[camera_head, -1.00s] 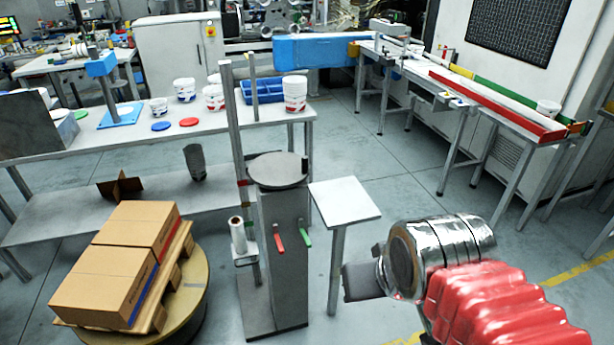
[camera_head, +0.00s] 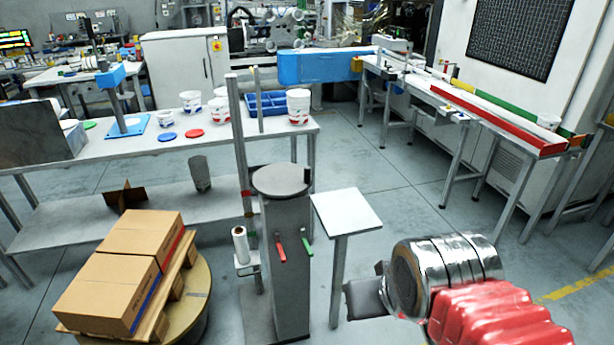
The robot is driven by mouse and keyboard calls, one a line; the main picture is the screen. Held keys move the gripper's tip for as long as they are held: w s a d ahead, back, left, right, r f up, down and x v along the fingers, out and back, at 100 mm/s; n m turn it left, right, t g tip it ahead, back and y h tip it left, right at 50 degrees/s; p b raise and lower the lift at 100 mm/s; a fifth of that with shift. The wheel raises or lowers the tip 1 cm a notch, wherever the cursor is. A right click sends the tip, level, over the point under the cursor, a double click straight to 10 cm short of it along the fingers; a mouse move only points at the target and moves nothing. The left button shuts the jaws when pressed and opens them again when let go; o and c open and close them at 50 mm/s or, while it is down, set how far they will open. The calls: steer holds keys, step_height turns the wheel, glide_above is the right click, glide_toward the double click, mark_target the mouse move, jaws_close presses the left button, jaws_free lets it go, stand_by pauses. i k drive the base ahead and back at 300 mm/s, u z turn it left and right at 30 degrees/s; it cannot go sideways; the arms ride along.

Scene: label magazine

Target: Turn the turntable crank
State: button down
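A grey pedestal (camera_head: 288,265) carries a round grey disc (camera_head: 281,180) on top, with a short dark upright knob (camera_head: 308,175) at its right rim; this looks like the crank. The round wooden-edged turntable (camera_head: 196,312) stands at the lower left. It bears a pallet (camera_head: 178,282) with brown cartons (camera_head: 112,286). My gripper (camera_head: 366,298) is at the lower right, below and right of the crank and apart from it. Only a dark part of it shows past my wrist, so its finger opening is hidden.
A small white-topped stand (camera_head: 346,211) lies between the pedestal and my arm. Red (camera_head: 280,250) and green (camera_head: 306,246) levers sit on the pedestal's front. A tall grey post (camera_head: 238,150) and film roll (camera_head: 241,244) stand left of it. A bench (camera_head: 85,158) is behind.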

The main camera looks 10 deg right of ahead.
mark_target(283, 179)
steer(key=u, duration=0.7)
steer(key=i, duration=1.15)
steer(key=u, duration=0.05)
